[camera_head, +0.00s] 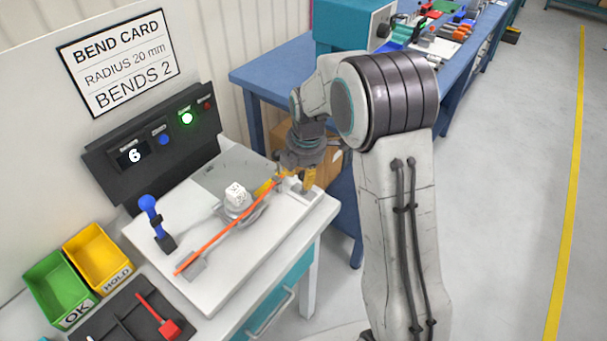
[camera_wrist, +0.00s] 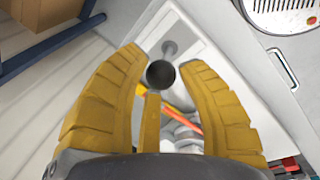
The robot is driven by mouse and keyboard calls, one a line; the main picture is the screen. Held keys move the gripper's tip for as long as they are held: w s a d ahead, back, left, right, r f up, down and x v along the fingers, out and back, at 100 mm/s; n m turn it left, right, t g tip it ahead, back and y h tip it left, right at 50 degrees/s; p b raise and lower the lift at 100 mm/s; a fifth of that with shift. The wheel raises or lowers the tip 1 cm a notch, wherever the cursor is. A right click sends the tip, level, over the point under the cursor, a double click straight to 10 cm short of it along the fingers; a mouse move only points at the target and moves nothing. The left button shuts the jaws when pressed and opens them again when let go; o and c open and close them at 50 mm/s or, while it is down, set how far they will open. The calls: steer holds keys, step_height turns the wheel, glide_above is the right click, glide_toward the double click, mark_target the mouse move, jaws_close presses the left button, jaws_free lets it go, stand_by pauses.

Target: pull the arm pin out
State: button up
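A dark round ball (camera_wrist: 160,74), which looks like the knob of the arm pin, shows in the wrist view between my fingers. In the head view my gripper (camera_head: 288,185) is low over the far right end of the white bench plate (camera_head: 245,262); the pin is hidden there. An orange rod (camera_head: 222,238) lies across the plate beside a white-topped round die (camera_head: 237,196).
A blue-knobbed lever (camera_head: 149,205) stands at the plate's left. A black panel (camera_head: 155,145) with a lit green button is behind. Green (camera_head: 58,288) and yellow (camera_head: 99,256) bins are at lower left. A blue bench (camera_head: 270,75) stands behind my arm. Floor at right is clear.

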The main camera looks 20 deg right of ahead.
steer(key=o, duration=0.3)
steer(key=shift+o, duration=0.2)
steer(key=shift+r, duration=0.1)
step_height(320, 180, up, 12)
steer(key=s, duration=0.2)
steer(key=shift+s+f, duration=0.2)
stand_by(0.6)
